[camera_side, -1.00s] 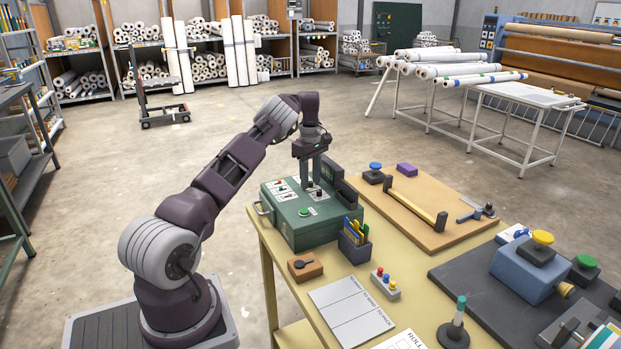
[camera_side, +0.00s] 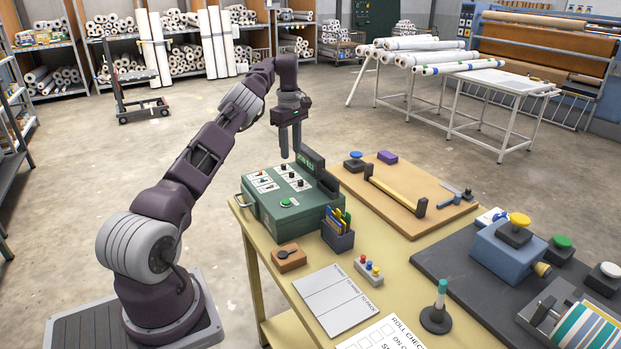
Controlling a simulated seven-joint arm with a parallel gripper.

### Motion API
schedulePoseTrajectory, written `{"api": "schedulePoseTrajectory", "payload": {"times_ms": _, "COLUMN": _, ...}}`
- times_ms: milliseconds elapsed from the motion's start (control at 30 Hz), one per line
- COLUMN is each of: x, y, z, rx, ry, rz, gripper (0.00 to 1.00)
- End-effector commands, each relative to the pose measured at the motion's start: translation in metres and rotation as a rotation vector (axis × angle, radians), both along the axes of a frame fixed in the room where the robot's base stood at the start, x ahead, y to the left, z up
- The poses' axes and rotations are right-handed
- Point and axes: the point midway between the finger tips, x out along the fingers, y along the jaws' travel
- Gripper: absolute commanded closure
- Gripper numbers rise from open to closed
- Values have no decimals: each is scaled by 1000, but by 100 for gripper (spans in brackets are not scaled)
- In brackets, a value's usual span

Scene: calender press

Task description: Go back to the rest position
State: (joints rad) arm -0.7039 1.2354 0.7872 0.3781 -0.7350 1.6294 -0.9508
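My gripper (camera_side: 291,143) hangs pointing down above the far side of the green control box (camera_side: 290,212). Its two dark fingers show a narrow gap, and I see nothing between them. The fingertips look apart from the box, above its top panel with black knobs (camera_side: 291,176) and white labels. A green button (camera_side: 287,203) sits on the box's front part. A dark upright plate (camera_side: 309,157) at the box's back right stands just beside the fingers in the picture.
The tan table (camera_side: 395,278) carries a pen holder (camera_side: 338,232), a small wooden block (camera_side: 289,258), a button strip (camera_side: 369,269) and a wooden board (camera_side: 411,222) with a long bar (camera_side: 393,192). A blue press unit (camera_side: 507,254) stands at right. The air above the table is mostly clear.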

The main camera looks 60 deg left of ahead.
Motion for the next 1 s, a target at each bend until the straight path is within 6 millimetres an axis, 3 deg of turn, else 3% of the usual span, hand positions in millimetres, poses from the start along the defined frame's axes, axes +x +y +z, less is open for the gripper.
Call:
{"api": "schedulePoseTrajectory", "payload": {"times_ms": 67, "x": 2, "y": -2, "z": 9, "rx": 4, "ry": -13, "rz": -5, "gripper": 63}}
{"api": "schedulePoseTrajectory", "payload": {"times_ms": 100, "x": 5, "y": -5, "z": 24, "rx": 10, "ry": -34, "rz": -15, "gripper": 63}}
{"api": "schedulePoseTrajectory", "payload": {"times_ms": 167, "x": 11, "y": -16, "z": 61, "rx": 24, "ry": -86, "rz": -46, "gripper": 63}}
{"api": "schedulePoseTrajectory", "payload": {"times_ms": 233, "x": 14, "y": -45, "z": 114, "rx": 37, "ry": -162, "rz": -121, "gripper": 63}}
{"api": "schedulePoseTrajectory", "payload": {"times_ms": 300, "x": 9, "y": -89, "z": 161, "rx": 42, "ry": -232, "rz": -238, "gripper": 63}}
{"api": "schedulePoseTrajectory", "payload": {"times_ms": 367, "x": -2, "y": -134, "z": 192, "rx": 46, "ry": -282, "rz": -363, "gripper": 63}}
{"api": "schedulePoseTrajectory", "payload": {"times_ms": 400, "x": -13, "y": -167, "z": 208, "rx": 51, "ry": -311, "rz": -460, "gripper": 63}}
{"api": "schedulePoseTrajectory", "payload": {"times_ms": 500, "x": -53, "y": -253, "z": 234, "rx": 77, "ry": -366, "rz": -739, "gripper": 63}}
{"api": "schedulePoseTrajectory", "payload": {"times_ms": 600, "x": -113, "y": -333, "z": 235, "rx": 136, "ry": -394, "rz": -1061, "gripper": 63}}
{"api": "schedulePoseTrajectory", "payload": {"times_ms": 700, "x": -180, "y": -393, "z": 215, "rx": 238, "ry": -394, "rz": -1388, "gripper": 63}}
{"api": "schedulePoseTrajectory", "payload": {"times_ms": 833, "x": -245, "y": -426, "z": 177, "rx": 380, "ry": -363, "rz": -1708, "gripper": 63}}
{"api": "schedulePoseTrajectory", "payload": {"times_ms": 900, "x": -265, "y": -432, "z": 161, "rx": 435, "ry": -345, "rz": -1809, "gripper": 63}}
{"api": "schedulePoseTrajectory", "payload": {"times_ms": 1000, "x": -277, "y": -434, "z": 149, "rx": 474, "ry": -330, "rz": -1876, "gripper": 63}}
